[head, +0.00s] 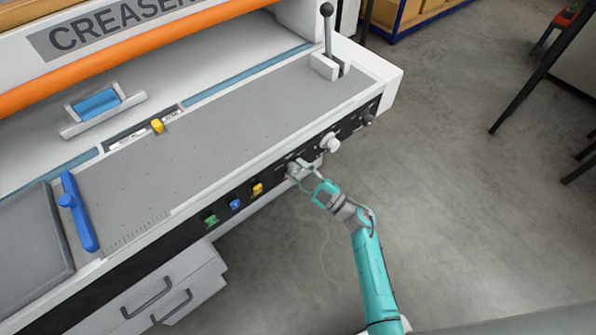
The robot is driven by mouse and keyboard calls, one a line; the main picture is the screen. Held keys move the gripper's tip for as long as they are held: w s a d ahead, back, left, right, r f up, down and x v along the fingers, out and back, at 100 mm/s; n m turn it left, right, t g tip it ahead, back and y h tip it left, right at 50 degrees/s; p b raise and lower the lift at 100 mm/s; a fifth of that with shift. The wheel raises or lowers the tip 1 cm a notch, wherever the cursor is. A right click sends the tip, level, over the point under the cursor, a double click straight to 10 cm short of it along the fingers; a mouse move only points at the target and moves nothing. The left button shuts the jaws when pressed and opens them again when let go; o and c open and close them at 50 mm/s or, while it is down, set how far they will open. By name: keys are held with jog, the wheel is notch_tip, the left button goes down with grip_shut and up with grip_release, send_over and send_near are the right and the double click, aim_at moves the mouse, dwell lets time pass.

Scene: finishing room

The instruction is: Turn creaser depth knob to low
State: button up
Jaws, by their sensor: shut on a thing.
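The creaser (230,135) fills the left and middle of the head view, with a dark control panel along its front edge. My gripper (299,169) is at this panel, its fingers shut around a grey knob (292,167). The fingers partly hide this knob, and its pointer and setting cannot be read. A larger white knob (330,143) sits just right of the gripper, and a small dark knob (368,120) is farther right. The labels by the knobs are too small to tell which is for depth.
Green (211,220), blue (235,205) and yellow (257,189) switches line the panel left of my gripper. A black lever (327,30) stands on the creaser's far right corner. Drawers (165,295) project below the panel.

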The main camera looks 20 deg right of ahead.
jog(key=shift+r+n+g+y, duration=0.15)
jog(key=shift+n+g, duration=0.3)
jog(key=shift+n, duration=0.75)
jog(key=shift+f+n+g+y, duration=0.15)
jog(key=shift+n+g, duration=0.3)
jog(key=shift+n, duration=0.75)
jog(key=shift+r, duration=0.1)
jog(key=o, duration=1.1)
jog(key=shift+d, duration=0.1)
jog(key=v, duration=1.2)
